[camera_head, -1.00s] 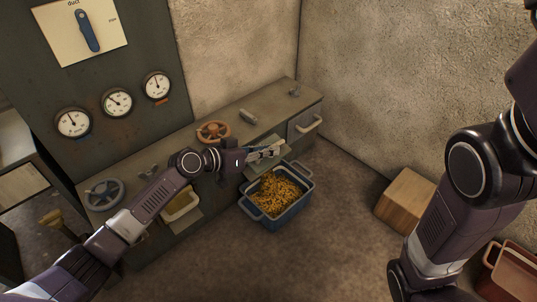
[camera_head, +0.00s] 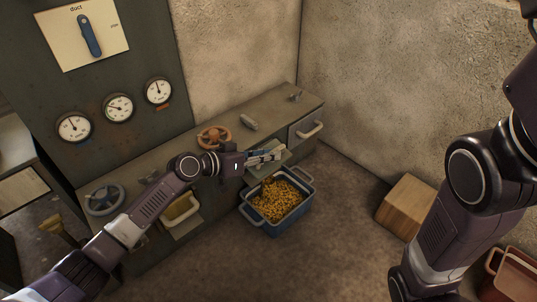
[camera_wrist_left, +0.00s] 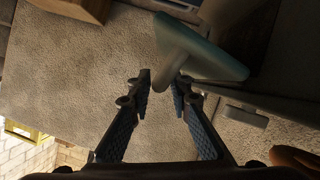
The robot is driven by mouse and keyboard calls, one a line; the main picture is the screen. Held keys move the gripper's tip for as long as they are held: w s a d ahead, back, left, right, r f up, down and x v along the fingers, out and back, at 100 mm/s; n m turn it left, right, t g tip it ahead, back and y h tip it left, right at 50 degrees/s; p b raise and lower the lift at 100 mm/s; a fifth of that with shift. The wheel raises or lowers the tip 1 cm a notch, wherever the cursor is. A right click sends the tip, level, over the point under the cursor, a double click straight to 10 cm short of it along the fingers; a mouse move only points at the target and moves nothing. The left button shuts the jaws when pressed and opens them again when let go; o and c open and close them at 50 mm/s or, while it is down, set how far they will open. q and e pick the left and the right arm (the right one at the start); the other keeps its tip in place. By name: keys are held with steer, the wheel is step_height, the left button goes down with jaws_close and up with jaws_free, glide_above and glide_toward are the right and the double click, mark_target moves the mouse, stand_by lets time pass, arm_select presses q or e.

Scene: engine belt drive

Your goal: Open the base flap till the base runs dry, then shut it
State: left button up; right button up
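The base flap (camera_head: 272,171) is a pale green plate low on the cabinet front, partly hidden by my left gripper. In the left wrist view a green T-shaped piece (camera_wrist_left: 205,55), which looks like the flap and its handle, lies just beyond the fingertips. A blue bin (camera_head: 284,222) under the flap holds a heap of yellow-orange pieces (camera_head: 278,199). The inside of the base is hidden. My right gripper is out of view.
The cabinet carries a brown handwheel (camera_head: 213,137), a grey handwheel (camera_head: 104,199), several gauges (camera_head: 119,108) and a duct lever (camera_head: 89,35). A yellow tray (camera_head: 181,208) is left of the bin. A wooden box (camera_head: 406,205) and red bin (camera_head: 512,275) stand right.

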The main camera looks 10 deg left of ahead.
arm_select(q)
steer(key=v, duration=1.2)
steer(key=shift+w, duration=0.1)
steer(key=shift+c, duration=0.7)
